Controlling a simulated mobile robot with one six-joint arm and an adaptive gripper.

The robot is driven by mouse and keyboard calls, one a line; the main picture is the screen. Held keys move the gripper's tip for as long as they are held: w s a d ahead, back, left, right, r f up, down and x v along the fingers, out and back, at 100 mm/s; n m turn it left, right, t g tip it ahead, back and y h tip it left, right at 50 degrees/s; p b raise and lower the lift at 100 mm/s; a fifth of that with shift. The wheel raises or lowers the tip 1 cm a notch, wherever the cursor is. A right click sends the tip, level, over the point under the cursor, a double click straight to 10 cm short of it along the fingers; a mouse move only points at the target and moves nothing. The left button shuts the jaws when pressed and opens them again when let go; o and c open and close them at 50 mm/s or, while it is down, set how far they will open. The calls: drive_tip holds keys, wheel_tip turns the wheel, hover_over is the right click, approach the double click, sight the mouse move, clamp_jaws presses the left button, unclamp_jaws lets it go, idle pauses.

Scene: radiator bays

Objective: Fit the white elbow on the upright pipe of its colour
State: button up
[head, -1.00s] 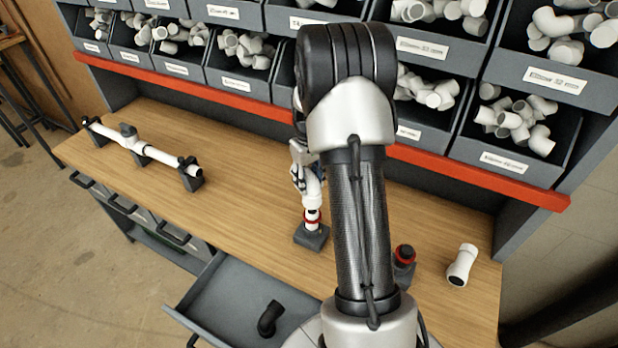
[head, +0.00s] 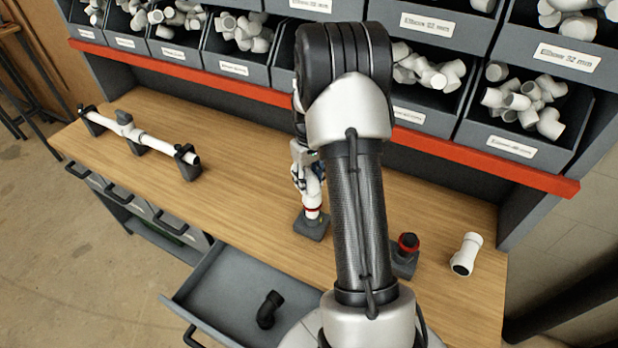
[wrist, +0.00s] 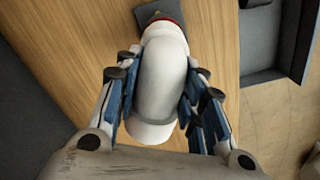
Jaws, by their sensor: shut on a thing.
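The white elbow (wrist: 163,75) is between the fingers of my gripper (wrist: 160,95) in the wrist view, with one end toward me and the other at a red ring (wrist: 163,16). In the head view my gripper (head: 302,172) is shut on the elbow (head: 314,188) directly above the red-ringed white upright pipe, which stands on a grey base (head: 311,229). The elbow's lower end hides most of this pipe; I cannot tell how far down it sits. A black upright pipe (head: 408,242) with a red ring stands on another base to the right.
A white fitting (head: 466,254) lies on the bench at right. A black elbow (head: 268,310) lies in the open drawer (head: 215,295). A white pipe (head: 155,142) rests in grey holders at left. Bins of fittings stand behind a red rail (head: 240,88). The bench between is clear.

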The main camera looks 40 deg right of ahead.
drive_tip(key=shift+f, duration=0.1)
drive_tip(key=o, duration=1.2)
wheel_tip(320, 180, up, 12)
idle(0.7)
